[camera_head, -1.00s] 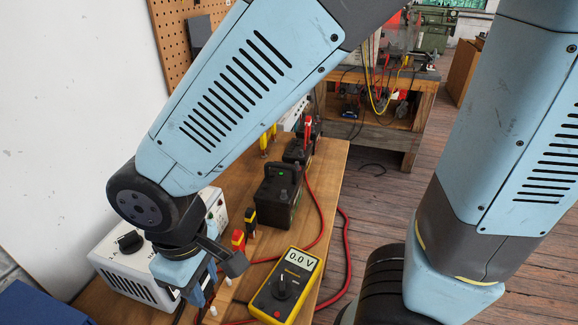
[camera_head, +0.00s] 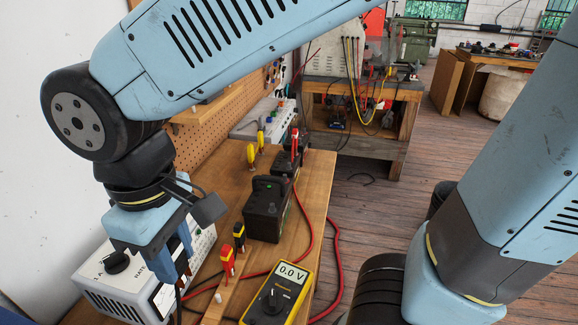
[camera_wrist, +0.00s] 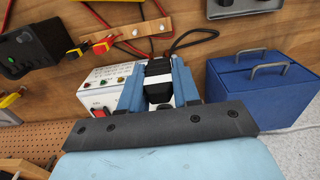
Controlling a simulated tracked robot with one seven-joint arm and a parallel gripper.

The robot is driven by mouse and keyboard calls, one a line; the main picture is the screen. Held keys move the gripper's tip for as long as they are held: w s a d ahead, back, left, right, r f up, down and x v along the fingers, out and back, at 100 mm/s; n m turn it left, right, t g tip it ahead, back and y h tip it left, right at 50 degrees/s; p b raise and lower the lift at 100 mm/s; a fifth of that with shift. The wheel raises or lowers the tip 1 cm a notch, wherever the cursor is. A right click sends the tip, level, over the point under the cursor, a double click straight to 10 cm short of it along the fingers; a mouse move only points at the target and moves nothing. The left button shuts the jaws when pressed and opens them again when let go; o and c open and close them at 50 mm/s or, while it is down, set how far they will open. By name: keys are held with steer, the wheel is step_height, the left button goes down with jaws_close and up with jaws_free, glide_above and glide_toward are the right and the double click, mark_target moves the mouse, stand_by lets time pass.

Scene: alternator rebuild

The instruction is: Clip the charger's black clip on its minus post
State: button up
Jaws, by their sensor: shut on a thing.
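My gripper (camera_head: 184,274) is shut on a black clip (camera_wrist: 158,70), which shows between its blue fingers in the wrist view. A black cable (camera_wrist: 195,35) shows behind it. In the head view the fingers hang in front of the white box (camera_head: 122,295), and the clip is hardly visible there. The white box, likely the charger, has a black knob, side vents and a label; in the wrist view (camera_wrist: 98,90) small coloured fittings and a red switch show. My gripper covers part of it. I cannot pick out the minus post.
A black battery-like box (camera_head: 266,210) and yellow multimeter (camera_head: 278,294) reading 0.0 V stand right. A red cable (camera_head: 337,260) runs off the bench. A blue case (camera_wrist: 262,90) stands beside the white box.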

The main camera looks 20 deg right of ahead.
glide_above(286, 169)
steer(key=f, duration=0.4)
steer(key=shift+w+d+f, duration=0.1)
steer(key=shift+d+f, duration=0.15)
steer(key=shift+f, duration=0.55)
steer(key=shift+f, duration=0.1)
steer(key=shift+f, duration=1)
steer(key=o, duration=0.8)
